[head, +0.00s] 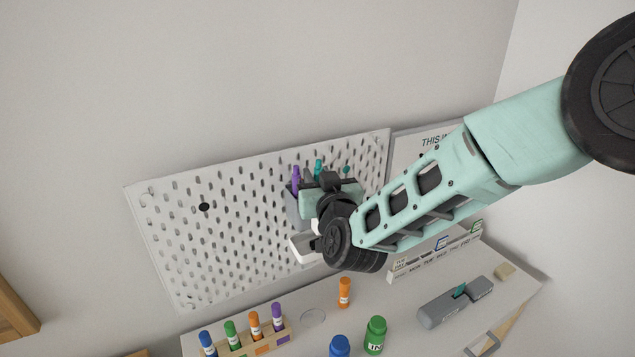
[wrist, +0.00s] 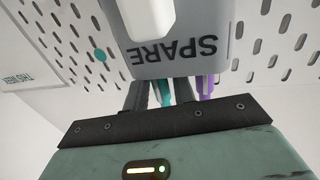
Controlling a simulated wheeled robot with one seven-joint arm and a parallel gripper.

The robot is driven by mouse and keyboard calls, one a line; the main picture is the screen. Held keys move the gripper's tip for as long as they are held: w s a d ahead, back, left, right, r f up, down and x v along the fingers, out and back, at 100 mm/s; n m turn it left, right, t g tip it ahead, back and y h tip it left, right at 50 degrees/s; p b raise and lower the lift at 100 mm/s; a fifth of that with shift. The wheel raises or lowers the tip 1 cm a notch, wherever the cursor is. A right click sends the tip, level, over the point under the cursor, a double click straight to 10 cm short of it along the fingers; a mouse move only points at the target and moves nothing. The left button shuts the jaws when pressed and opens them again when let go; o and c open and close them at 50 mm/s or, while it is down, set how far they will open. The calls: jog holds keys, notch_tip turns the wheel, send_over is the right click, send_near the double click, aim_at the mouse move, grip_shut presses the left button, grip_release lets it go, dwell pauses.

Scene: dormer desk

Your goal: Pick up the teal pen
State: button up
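The teal pen (head: 319,166) stands upright beside a purple pen (head: 295,174) in a grey cup (head: 292,205) on the pegboard. My gripper (wrist: 160,93) is at the cup's mouth, and its dark fingers show on either side of the teal pen (wrist: 165,91) in the wrist view. I cannot tell whether they touch the pen. The purple pen (wrist: 205,87) is just right of the fingers there. The cup (wrist: 185,55) appears upside down in that view, marked SPARE. The pen's lower part is hidden in the cup.
The white pegboard (head: 170,235) carries a teal round peg (wrist: 100,55) near the cup. Below, the desk holds a marker rack (head: 262,345), an orange marker (head: 344,292), a green bottle (head: 375,335), a blue bottle (head: 340,346) and a grey stapler-like object (head: 440,309).

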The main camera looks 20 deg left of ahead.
grip_shut()
jog(key=shift+r, duration=0.1)
notch_tip(320, 180, up, 10)
jog(key=b, duration=0.3)
jog(key=shift+b, duration=0.35)
